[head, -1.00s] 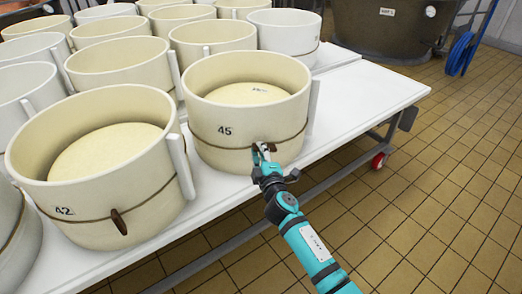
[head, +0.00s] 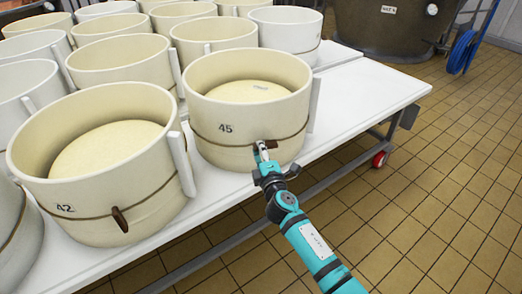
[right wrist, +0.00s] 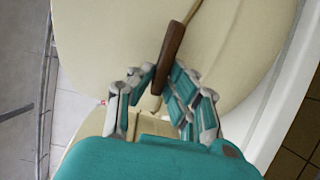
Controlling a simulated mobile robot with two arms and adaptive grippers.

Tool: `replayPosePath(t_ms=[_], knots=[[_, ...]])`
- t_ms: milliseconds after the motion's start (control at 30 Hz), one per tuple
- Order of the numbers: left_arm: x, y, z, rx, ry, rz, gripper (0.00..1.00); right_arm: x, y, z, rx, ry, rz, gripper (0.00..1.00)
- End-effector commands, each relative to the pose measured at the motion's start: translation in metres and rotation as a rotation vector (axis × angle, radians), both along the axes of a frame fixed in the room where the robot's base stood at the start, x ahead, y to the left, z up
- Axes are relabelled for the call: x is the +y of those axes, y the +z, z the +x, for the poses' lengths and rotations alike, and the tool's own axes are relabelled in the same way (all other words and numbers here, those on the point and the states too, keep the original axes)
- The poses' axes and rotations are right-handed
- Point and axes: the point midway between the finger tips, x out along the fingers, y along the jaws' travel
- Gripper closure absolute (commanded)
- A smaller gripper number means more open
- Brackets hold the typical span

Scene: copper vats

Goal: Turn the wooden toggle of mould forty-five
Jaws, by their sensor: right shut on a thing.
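Mould forty-five (head: 235,152) is a cream round tub marked 45, near the front right of the white table. A thin brown cord runs round it, with a small brown wooden toggle (head: 271,143) at its front. My right gripper (head: 261,152) reaches the toggle from the front and is shut on it. In the right wrist view, the toggle (right wrist: 169,54) stands out beyond the fingers (right wrist: 156,84), tilted, close to the mould's wall. The fingers hide part of it in the head view. My left gripper is not in view.
Mould 42 (head: 85,205), with an upright toggle (head: 120,219), stands close on the left. Several more moulds stand behind. The white table (head: 365,95) is bare to the right. A vat (head: 385,30) and blue hose (head: 462,53) are beyond.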

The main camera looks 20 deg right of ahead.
Motion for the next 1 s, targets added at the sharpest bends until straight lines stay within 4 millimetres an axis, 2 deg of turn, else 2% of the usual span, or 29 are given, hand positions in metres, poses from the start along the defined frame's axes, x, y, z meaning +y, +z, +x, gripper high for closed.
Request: replayPosePath(t_ms=[33,67,100,200,233,567,667,1000], knots=[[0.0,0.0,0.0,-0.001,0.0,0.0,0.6,0.001,-0.002,0.0,0.002,0.001,-0.003,1.0],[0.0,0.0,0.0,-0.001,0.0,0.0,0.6,0.001,-0.002,0.0,0.002,0.001,-0.003,0.84],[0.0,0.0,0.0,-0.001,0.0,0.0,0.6,0.001,-0.002,0.0,0.002,0.001,-0.003,0.79],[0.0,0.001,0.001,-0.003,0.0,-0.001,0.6,0.0,-0.001,0.0,0.002,0.001,-0.002,0.66],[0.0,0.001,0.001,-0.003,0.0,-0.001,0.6,0.0,-0.001,0.0,0.002,0.001,-0.002,0.64],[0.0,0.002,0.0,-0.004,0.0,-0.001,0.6,0.0,-0.002,-0.006,0.002,0.001,-0.001,0.64],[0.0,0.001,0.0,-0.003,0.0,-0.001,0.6,0.001,-0.002,-0.019,0.002,0.001,-0.001,0.64],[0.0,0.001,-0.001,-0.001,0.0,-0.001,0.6,0.004,-0.003,-0.09,0.004,0.001,0.001,0.64]])
